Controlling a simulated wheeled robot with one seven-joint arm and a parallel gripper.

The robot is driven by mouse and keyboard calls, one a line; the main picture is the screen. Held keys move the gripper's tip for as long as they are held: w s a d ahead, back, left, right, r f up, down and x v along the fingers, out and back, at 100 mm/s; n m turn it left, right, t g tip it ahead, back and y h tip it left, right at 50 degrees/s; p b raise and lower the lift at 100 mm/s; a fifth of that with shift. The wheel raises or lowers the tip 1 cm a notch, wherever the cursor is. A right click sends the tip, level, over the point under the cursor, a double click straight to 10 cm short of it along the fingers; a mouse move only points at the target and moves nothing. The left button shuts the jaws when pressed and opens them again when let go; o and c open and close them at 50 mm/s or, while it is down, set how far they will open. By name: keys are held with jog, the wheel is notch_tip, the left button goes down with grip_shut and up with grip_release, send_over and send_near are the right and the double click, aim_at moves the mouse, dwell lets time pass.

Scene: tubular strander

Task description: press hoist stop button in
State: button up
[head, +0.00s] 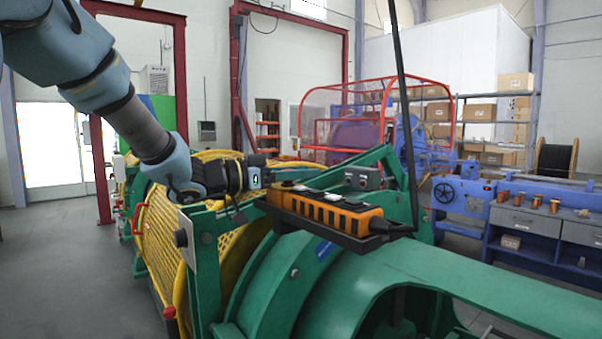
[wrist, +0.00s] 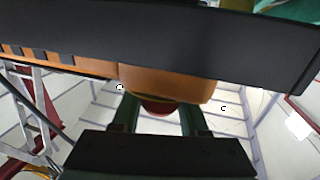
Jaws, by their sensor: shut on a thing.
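The orange hoist pendant (head: 325,212) lies lengthwise in a dark tray (head: 345,238) on top of the green machine frame. In the wrist view the pendant's rounded orange end (wrist: 168,82) shows below the dark tray side (wrist: 200,40). A dark red round stop button (wrist: 160,107) sits at that end. My gripper (head: 285,177) is at the pendant's left end. How far the button is pressed in cannot be seen.
A grey control box (head: 362,179) stands just behind the pendant. A black cable (head: 404,100) hangs down to the pendant's right end. Green frame beams (head: 215,215) and a yellow mesh drum (head: 160,230) lie under and left of my arm. Open floor is at far left.

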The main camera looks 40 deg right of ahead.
grip_shut()
dwell(0.7)
